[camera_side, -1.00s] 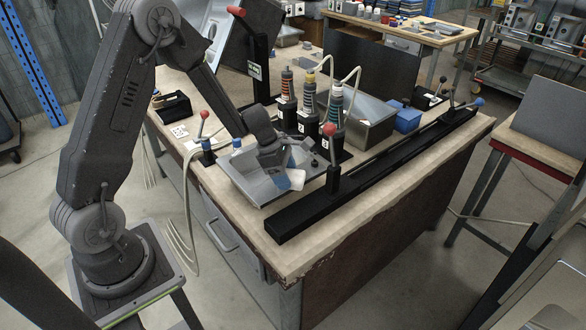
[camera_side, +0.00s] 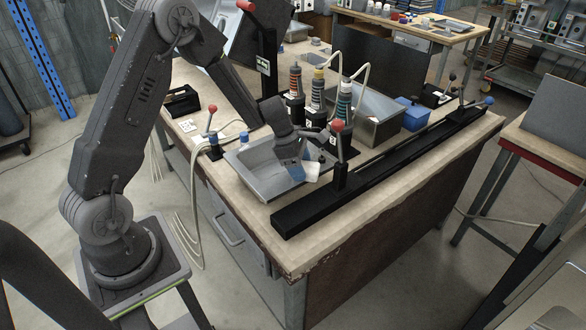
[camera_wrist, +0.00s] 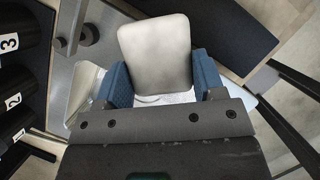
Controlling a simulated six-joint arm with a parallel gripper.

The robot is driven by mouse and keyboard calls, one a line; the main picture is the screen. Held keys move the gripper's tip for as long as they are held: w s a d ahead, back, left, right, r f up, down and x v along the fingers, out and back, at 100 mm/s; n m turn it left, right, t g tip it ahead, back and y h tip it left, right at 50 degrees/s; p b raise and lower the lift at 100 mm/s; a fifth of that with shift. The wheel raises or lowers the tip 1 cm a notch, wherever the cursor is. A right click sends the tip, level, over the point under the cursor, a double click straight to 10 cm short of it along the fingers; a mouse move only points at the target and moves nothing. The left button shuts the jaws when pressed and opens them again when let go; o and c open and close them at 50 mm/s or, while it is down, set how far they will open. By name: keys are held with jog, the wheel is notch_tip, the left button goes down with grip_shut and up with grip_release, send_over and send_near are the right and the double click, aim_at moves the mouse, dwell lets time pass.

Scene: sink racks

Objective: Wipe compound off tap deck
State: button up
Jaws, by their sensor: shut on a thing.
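My gripper (camera_wrist: 165,92) is shut on a pale, rounded, off-white pad (camera_wrist: 155,45), held between its two blue fingers. In the side view my gripper (camera_side: 298,168) points down at the right part of the metal sink (camera_side: 245,180), and the pad (camera_side: 312,172) shows pale beside the fingers. The pad is low, near the sink's right rim; I cannot tell whether it touches. In the wrist view a grey metal surface with a round knob (camera_wrist: 88,34) lies left of the pad. I cannot make out any compound; the pad and gripper hide what is beneath.
Several numbered bottles (camera_side: 318,88) stand behind the sink. A red-knobbed lever (camera_side: 337,126) rises close to my gripper's right, on a long black rail (camera_side: 390,165). A blue box (camera_side: 412,115) is farther back.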

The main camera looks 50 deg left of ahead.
jog(key=shift+w, duration=0.8)
jog(key=shift+r, duration=4.05)
